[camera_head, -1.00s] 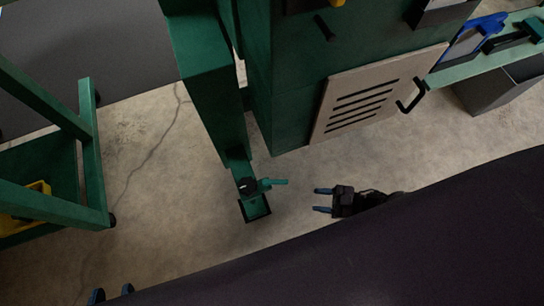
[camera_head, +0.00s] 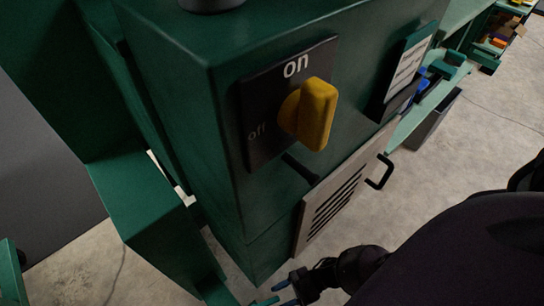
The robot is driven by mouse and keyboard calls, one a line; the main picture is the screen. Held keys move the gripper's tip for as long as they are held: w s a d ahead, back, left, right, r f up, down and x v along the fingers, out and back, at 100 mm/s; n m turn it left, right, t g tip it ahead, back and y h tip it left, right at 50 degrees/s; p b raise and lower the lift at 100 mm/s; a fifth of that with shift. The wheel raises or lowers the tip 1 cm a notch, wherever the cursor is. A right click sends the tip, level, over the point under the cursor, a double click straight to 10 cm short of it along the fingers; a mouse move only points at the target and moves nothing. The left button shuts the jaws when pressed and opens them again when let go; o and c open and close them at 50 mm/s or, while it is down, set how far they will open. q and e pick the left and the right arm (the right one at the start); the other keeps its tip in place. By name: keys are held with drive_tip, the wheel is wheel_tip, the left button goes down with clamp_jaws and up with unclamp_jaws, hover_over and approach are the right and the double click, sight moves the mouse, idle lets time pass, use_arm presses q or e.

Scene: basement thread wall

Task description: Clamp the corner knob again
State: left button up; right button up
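My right gripper (camera_head: 286,293) is at the bottom edge, with its black body to the right and blue fingers pointing left. The fingers look apart and nothing shows between them, though the lower one is partly cut off. A small teal lever end (camera_head: 265,301) shows just left of the fingers, apart from them. The black corner knob at the foot of the green post is below the picture and cannot be seen. My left gripper is not in view.
A green cabinet (camera_head: 215,150) fills the middle, with a yellow rotary switch (camera_head: 310,113) on a black on/off plate (camera_head: 257,150). Below is a slatted beige panel (camera_head: 338,205) with a black handle (camera_head: 380,172). A green post (camera_head: 150,215) stands left.

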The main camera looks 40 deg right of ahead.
sight(272, 301)
drive_tip(key=shift+x, duration=1.6)
drive_tip(key=shift+c, duration=0.4)
clamp_jaws()
